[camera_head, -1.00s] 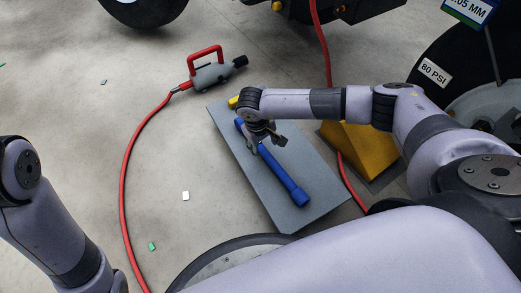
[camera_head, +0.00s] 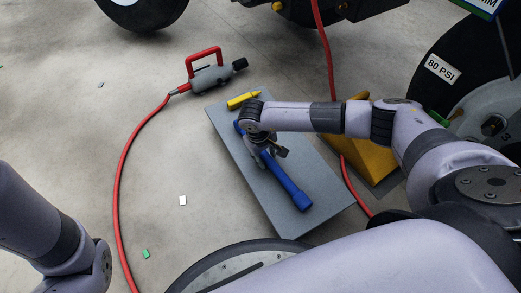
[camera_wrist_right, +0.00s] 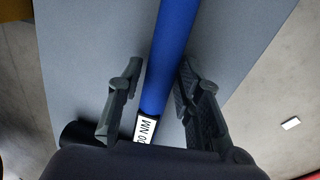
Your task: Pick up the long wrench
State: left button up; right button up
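The long blue wrench (camera_head: 287,182) lies on a grey mat (camera_head: 312,223), slanting from upper left to lower right. It also shows in the right wrist view (camera_wrist_right: 174,40), with a white label reading "NM" near the gripper. My right gripper (camera_head: 268,155) is over the wrench's upper half. In the right wrist view the gripper (camera_wrist_right: 160,66) is open, one finger on each side of the shaft, with gaps between. Part of the wrench is hidden by my right wrist. My left arm is at lower left; its gripper is out of view.
A small yellow tool (camera_head: 243,99) lies at the mat's top end. A grey tool with a red handle (camera_head: 212,75) joins a red hose (camera_head: 122,170) on the floor. A yellow wedge (camera_head: 369,150) and a wheel stand right. The floor left of the mat is mostly clear.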

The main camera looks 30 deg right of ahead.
grip_shut()
jog(key=shift+r, duration=0.1)
dwell(0.5)
